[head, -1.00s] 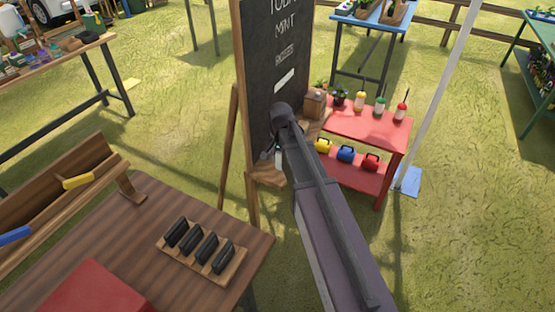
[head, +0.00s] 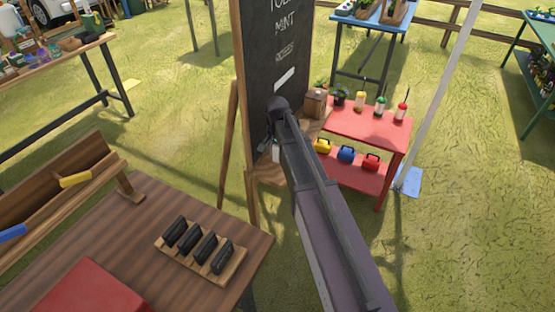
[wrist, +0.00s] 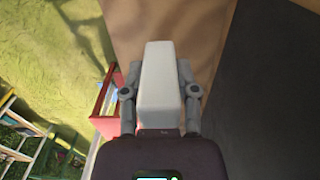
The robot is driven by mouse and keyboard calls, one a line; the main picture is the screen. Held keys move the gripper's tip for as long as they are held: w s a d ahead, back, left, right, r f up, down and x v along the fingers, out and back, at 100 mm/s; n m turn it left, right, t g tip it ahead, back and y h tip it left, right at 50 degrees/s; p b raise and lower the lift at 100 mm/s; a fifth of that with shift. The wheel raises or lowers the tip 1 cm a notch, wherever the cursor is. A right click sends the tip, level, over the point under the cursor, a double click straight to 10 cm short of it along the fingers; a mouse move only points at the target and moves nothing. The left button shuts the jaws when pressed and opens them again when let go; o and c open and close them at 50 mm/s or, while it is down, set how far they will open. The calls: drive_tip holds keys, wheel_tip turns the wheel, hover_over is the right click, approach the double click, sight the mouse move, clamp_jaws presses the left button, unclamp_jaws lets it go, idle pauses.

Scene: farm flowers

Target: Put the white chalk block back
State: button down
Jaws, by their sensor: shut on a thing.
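The white chalk block (wrist: 160,75) stands out between the two fingers of my gripper (wrist: 159,92) in the wrist view, pinched from both sides. In the head view my gripper (head: 270,149) is by the lower part of the chalkboard (head: 268,70), over its wooden ledge (head: 272,172), and a small white bit of the block shows there. In the wrist view the tan wood of the ledge (wrist: 170,18) lies behind the block and the dark board (wrist: 275,90) is at the right. I cannot tell whether the block touches the ledge. My arm hides part of the ledge.
A rack of black blocks (head: 198,245) and a red box (head: 90,290) are there too. A red shelf (head: 365,128) stands right of the board.

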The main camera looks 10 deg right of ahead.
drive_tip(key=shift+f+b, duration=0.95)
drive_tip(key=shift+f, duration=0.3)
drive_tip(key=shift+f, duration=0.15)
drive_tip(key=shift+c, duration=1.9)
unclamp_jaws()
drive_tip(key=shift+r, duration=0.2)
wheel_tip(320, 180, up, 12)
drive_tip(key=p, duration=1.2)
drive_tip(key=s+d+n, duration=0.2)
drive_tip(key=s+n, duration=0.1)
drive_tip(key=s, duration=0.6)
drive_tip(key=s+d+n, duration=0.3)
drive_tip(key=s+n, duration=0.1)
drive_tip(key=s, duration=0.6)
drive_tip(key=shift+s, duration=0.3)
